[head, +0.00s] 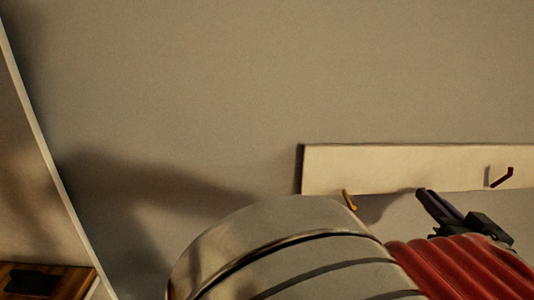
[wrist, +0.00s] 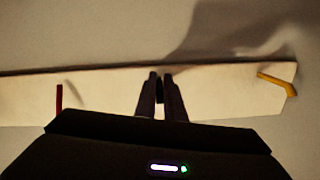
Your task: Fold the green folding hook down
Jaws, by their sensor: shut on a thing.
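My gripper (wrist: 160,77) is at the pale hook board (wrist: 220,92), between the yellow hook and the red hook. It also shows in the head view (head: 424,193), with its fingertips at the board's lower edge. The fingers are close together and shut on a small dark piece (wrist: 159,97) between them. This piece sits where the green folding hook would be on the board, but its colour is too dark to tell. The fingers hide most of it, so its angle cannot be told.
The yellow hook (head: 349,200) is left of my gripper in the head view, and the red hook (head: 502,177) is right of it. The wall (head: 220,80) above the board is bare. A wooden surface (head: 60,281) shows at the lower left.

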